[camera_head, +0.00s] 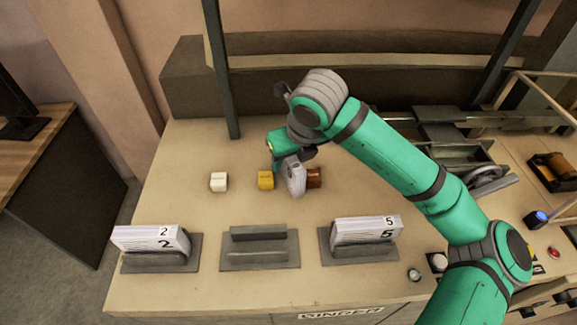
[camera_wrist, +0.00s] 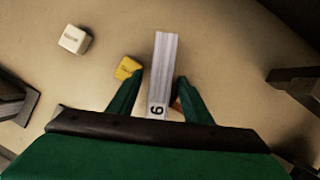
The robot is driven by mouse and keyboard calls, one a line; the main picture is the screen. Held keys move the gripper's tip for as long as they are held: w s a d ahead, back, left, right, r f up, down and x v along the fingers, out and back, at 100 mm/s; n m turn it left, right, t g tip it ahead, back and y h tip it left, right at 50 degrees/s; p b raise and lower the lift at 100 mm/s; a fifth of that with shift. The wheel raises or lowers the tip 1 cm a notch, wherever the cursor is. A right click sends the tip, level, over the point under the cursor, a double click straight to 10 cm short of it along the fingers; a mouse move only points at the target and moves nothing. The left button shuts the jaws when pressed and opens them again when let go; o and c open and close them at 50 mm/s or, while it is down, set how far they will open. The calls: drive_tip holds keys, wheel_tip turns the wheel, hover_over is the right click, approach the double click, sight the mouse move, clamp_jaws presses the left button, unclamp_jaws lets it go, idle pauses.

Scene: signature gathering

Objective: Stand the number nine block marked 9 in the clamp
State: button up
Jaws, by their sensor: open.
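The number nine block is a white stack of pages with a black 9 on its near end. In the wrist view the block (camera_wrist: 165,58) lies between the two green fingers of my gripper (camera_wrist: 157,82), which is open around it. Its far end reaches past the fingertips. In the head view the block (camera_head: 297,179) is a pale shape beside my gripper (camera_head: 284,165), and its number is hidden. The middle clamp (camera_head: 260,252) is empty, with a dark slot between its grey plates.
The left clamp (camera_head: 160,262) holds the block marked 2 (camera_head: 150,240). The right clamp (camera_head: 360,252) holds the block marked 5 (camera_head: 365,231). A white cube (camera_head: 219,181), a yellow cube (camera_head: 265,180) and a brown piece (camera_head: 315,178) sit near my gripper. Machinery (camera_head: 455,150) stands right.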

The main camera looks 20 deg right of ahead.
clamp_jaws()
